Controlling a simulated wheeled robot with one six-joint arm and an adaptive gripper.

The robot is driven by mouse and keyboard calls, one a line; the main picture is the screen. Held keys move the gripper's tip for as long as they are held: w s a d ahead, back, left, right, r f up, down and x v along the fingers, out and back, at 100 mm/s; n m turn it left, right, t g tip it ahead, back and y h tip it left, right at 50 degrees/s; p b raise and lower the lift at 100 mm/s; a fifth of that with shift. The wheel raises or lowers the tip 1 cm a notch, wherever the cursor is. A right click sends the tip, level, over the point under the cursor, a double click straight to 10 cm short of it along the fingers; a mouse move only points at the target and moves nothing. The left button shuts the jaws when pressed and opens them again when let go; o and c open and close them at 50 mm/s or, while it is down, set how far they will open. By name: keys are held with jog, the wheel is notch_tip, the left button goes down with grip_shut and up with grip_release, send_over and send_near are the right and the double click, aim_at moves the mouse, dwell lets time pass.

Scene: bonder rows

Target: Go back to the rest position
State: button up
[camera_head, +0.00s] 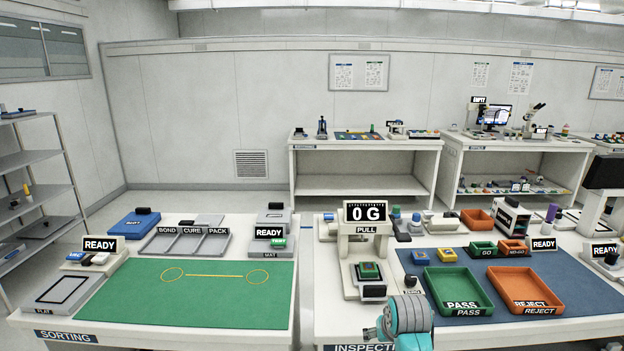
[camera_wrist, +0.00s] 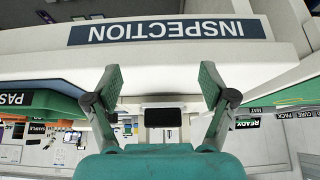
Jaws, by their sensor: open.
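My gripper shows in the wrist view (camera_wrist: 160,85) with its two green-padded fingers wide apart and nothing between them. The wrist view is upside down, and the front edge of the inspection bench with its INSPECTION label (camera_wrist: 154,31) lies beyond the fingertips. In the head view part of my teal and grey arm (camera_head: 408,318) rises at the bottom, in front of the inspection bench. The fingers are not visible in the head view. The pull tester (camera_head: 366,240) reads 0 G, and a small green and yellow piece (camera_head: 369,271) sits on its stage.
The inspection bench has a blue mat (camera_head: 545,262) with a green PASS tray (camera_head: 459,307) and an orange REJECT tray (camera_head: 525,305). The sorting bench with a green mat (camera_head: 215,305) stands at left, across a narrow gap. Shelves (camera_head: 35,159) stand at far left.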

jog(key=s+f+t, duration=0.1)
jog(key=s+f, duration=0.5)
jog(key=f, duration=0.3)
jog(key=s+f+t, duration=0.2)
jog(key=s+f, duration=0.2)
jog(key=s, duration=0.7)
jog(key=s+f+t, duration=0.1)
jog(key=s+f, duration=0.4)
jog(key=s, duration=0.6)
jog(key=s+r+t, duration=0.1)
jog(key=s+r, duration=0.2)
jog(key=s, duration=0.6)
jog(key=s+r+t, duration=0.1)
jog(key=s+r, duration=0.2)
jog(key=s, duration=0.6)
jog(key=s+r+t, duration=0.2)
jog(key=s+r, duration=0.9)
jog(key=r, duration=0.1)
jog(key=shift+s+r+t, duration=0.25)
jog(key=shift+r+t, duration=0.05)
jog(key=shift+r, duration=0.05)
